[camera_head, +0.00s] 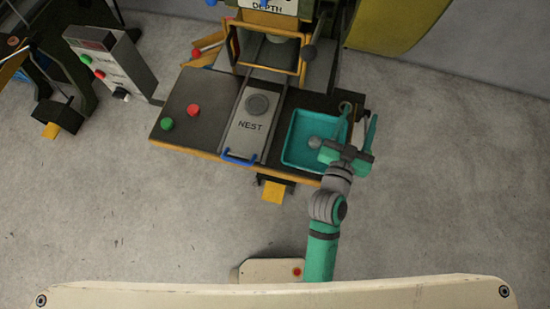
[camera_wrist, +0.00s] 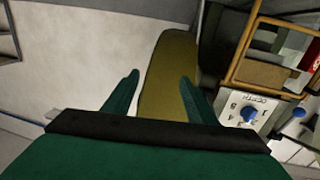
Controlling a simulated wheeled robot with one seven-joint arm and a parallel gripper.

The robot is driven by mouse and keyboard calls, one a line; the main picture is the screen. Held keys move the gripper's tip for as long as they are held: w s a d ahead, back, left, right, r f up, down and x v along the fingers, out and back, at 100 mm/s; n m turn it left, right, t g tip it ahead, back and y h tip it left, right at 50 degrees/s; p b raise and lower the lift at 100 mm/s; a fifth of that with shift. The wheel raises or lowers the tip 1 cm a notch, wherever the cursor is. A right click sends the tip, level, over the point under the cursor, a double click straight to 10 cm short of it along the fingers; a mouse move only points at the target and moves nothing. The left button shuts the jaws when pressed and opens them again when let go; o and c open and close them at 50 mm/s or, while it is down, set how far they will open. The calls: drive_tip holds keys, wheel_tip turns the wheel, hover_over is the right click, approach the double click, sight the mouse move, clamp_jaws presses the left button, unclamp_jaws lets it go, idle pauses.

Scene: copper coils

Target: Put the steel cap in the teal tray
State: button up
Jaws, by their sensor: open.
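A round grey disc (camera_head: 257,104), which looks like the steel cap, lies on the grey plate marked NEST. The teal tray (camera_head: 297,158) is right of that plate on the dark table, and my wrist covers part of its right side. My gripper (camera_head: 359,117) is over the tray's right edge, to the right of the disc. In the wrist view my gripper (camera_wrist: 160,77) is open with nothing between its fingers. A small grey round shape (camera_head: 315,142) shows over the tray beside my wrist; I cannot tell whether it is part of my arm.
A press frame (camera_head: 270,48) stands behind the plate. A blue handle (camera_head: 239,158) is at the plate's front. Red and green buttons (camera_head: 167,124) are on the table's left. A dial panel (camera_wrist: 250,112) and a yellow curved body (camera_wrist: 160,80) show in the wrist view.

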drive_tip(key=s+a+f+n+y, duration=0.2)
drive_tip(key=s+a+f+y, duration=0.1)
drive_tip(key=s+a, duration=0.8)
drive_tip(key=s+a+f+n+g+y, duration=0.1)
drive_tip(key=s+a+f+y, duration=0.3)
drive_tip(key=s+a, duration=0.8)
drive_tip(key=shift+s+f+n+y, duration=0.2)
drive_tip(key=shift+s+n+y, duration=0.1)
drive_tip(key=shift+s+n, duration=0.7)
drive_tip(key=shift+s, duration=0.15)
